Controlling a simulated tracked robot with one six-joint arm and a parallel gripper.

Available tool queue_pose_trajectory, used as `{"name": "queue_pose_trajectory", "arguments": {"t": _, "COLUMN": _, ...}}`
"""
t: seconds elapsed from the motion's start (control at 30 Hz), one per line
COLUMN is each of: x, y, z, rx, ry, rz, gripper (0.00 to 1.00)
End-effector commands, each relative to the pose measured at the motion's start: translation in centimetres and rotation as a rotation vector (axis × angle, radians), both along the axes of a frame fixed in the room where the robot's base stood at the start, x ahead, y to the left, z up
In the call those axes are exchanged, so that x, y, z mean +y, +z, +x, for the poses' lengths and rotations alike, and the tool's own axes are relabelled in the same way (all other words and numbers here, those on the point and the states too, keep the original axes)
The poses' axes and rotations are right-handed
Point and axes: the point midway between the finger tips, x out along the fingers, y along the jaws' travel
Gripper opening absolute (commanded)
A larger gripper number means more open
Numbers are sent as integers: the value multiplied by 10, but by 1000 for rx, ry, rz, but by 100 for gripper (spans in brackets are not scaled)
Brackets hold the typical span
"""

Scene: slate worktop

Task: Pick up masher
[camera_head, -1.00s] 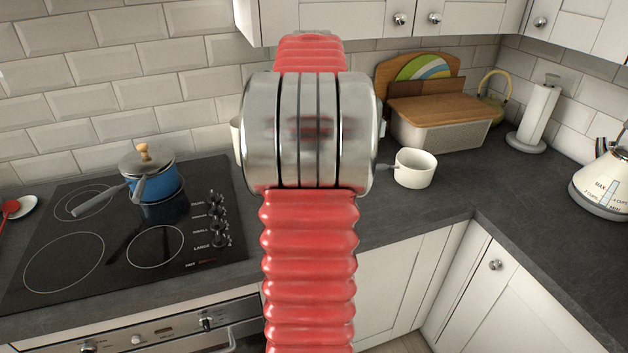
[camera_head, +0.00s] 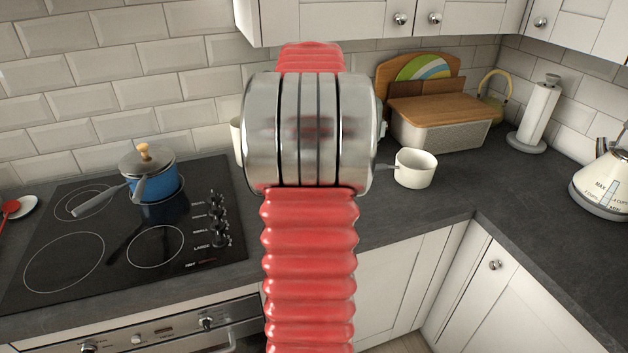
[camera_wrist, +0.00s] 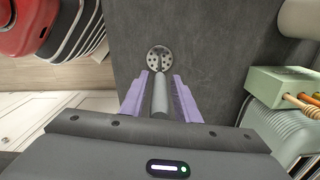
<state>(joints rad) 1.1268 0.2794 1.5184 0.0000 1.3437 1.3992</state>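The masher shows in the wrist view, with a round perforated metal head (camera_wrist: 160,58) and a grey handle (camera_wrist: 160,95) running toward my gripper. My gripper (camera_wrist: 162,76) has purple fingers, one on each side of the handle. Narrow gaps show between the fingers and the handle, so it looks open around it. The masher head lies beyond the fingertips, over the slate worktop (camera_wrist: 205,45). In the head view my red arm hides both the gripper and the masher.
In the wrist view, a pale green box (camera_wrist: 280,85) with wooden-handled items stands right of the gripper.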

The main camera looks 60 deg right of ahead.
Motion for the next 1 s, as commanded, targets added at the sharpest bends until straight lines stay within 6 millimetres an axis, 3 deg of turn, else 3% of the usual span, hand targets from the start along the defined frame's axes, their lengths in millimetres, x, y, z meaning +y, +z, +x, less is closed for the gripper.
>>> {"name": "queue_pose_trajectory", "arguments": {"t": 0.4, "x": 0, "y": 0, "z": 0, "rx": 0, "ry": 0, "rz": 0, "gripper": 0}}
{"name": "queue_pose_trajectory", "arguments": {"t": 0.77, "x": 0, "y": 2, "z": 0, "rx": -1, "ry": 0, "rz": -1, "gripper": 0}}
{"name": "queue_pose_trajectory", "arguments": {"t": 1.0, "x": 0, "y": 24, "z": 0, "rx": -1, "ry": 0, "rz": -3, "gripper": 0}}
